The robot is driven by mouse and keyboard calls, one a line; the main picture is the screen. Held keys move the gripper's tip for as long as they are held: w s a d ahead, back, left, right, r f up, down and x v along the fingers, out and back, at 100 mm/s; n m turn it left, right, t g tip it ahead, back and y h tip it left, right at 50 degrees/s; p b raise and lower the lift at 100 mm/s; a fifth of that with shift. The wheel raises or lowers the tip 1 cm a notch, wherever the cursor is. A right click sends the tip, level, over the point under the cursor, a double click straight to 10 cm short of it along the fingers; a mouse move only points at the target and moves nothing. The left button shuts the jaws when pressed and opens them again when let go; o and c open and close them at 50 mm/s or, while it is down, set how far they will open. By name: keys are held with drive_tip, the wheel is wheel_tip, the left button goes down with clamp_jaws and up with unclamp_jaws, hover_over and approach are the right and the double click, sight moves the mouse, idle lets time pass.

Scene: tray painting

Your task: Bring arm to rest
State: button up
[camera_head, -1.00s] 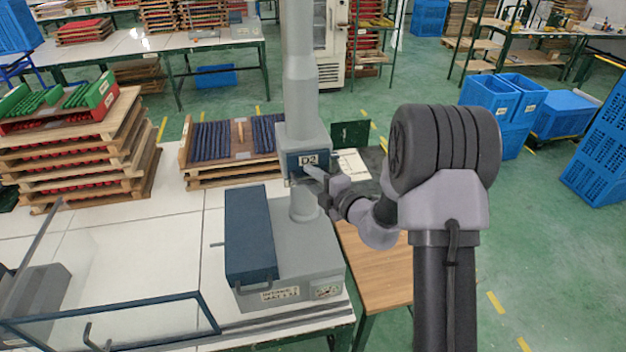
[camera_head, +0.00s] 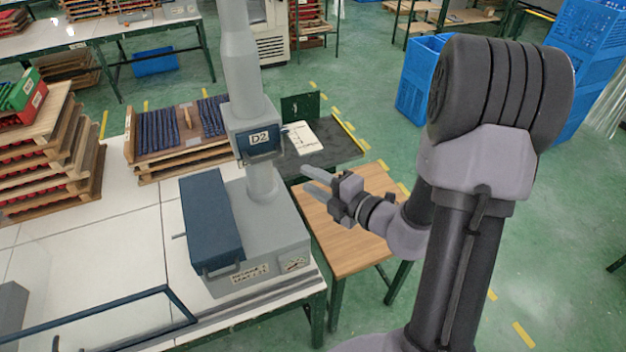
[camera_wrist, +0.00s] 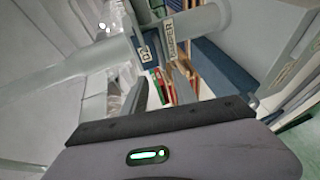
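My gripper (camera_head: 311,181) is above the small wooden table, just right of the grey machine (camera_head: 265,235) labelled D2. Its two fingers point left toward the machine's column and are apart, with nothing between them. In the wrist view the fingers (camera_wrist: 162,90) also show spread and empty, with the D2 machine beyond them. My arm fills the right part of the head view, bent at a large dark joint.
The wooden table (camera_head: 345,240) stands right of the white workbench (camera_head: 90,255). Stacked trays with dark rods (camera_head: 185,150) sit behind the machine. Blue crates (camera_head: 420,85) stand at the back right. The green floor (camera_head: 560,230) at right is clear.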

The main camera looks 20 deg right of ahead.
drive_tip(key=shift+s, duration=0.1)
idle(0.3)
drive_tip(key=s+a+f+n+g+y+b, duration=0.1)
drive_tip(key=s+a+n+g+y+b, duration=0.1)
drive_tip(key=s+a+n+g+b, duration=0.6)
drive_tip(key=s+a+f+n+g+y+b, duration=0.25)
drive_tip(key=s+a+n, duration=0.25)
drive_tip(key=a+n, duration=0.8)
drive_tip(key=s+d+f+n+g+h+b, duration=0.1)
drive_tip(key=s+d+f+n+h+b, duration=0.2)
drive_tip(key=n, duration=0.5)
drive_tip(key=s+d+f+n+h+b, duration=0.2)
drive_tip(key=s+n, duration=0.3)
drive_tip(key=n, duration=0.4)
drive_tip(key=d+n+h, duration=0.1)
drive_tip(key=n, duration=0.1)
drive_tip(key=d+r+n+t+h+b, duration=0.1)
drive_tip(key=d+n, duration=0.1)
drive_tip(key=n, duration=0.1)
drive_tip(key=d+n+t+h+b, duration=0.1)
drive_tip(key=d+n, duration=0.1)
drive_tip(key=n, duration=0.1)
drive_tip(key=shift+s+r+t+h, duration=0.25)
drive_tip(key=shift+s+h, duration=0.1)
